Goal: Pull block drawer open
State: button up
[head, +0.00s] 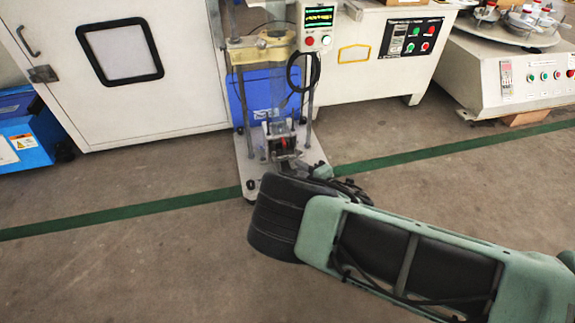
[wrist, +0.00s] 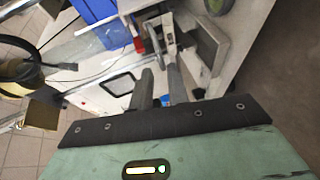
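The block drawer appears to be the small metal block assembly (head: 279,132) low on the base of the testing stand. In the wrist view, a pale bar shaped like a handle (wrist: 152,36) stands out beside a dark and metal block (wrist: 170,32). My gripper (wrist: 160,70) points toward this bar, its two grey fingers apart with nothing seen between them. The fingertips look close to the bar, but I cannot tell whether they touch it. In the head view my arm and wrist hide most of the gripper, just in front of the stand's base.
The stand's pale base plate (head: 246,176) and upright posts surround the block. A blue container (head: 262,92) is behind it. A control box (head: 318,27) hangs above right. White cabinets (head: 128,55) line the back. The floor in front is clear, crossed by a green line (head: 130,211).

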aim_at(288, 159)
jog(key=b+x, duration=0.3)
jog(key=x, duration=0.3)
jog(key=shift+f, duration=0.2)
jog(key=shift+b+x, duration=0.4)
jog(key=shift+x, duration=0.4)
jog(key=shift+r, duration=0.2)
jog(key=shift+c, duration=0.4)
grip_shut()
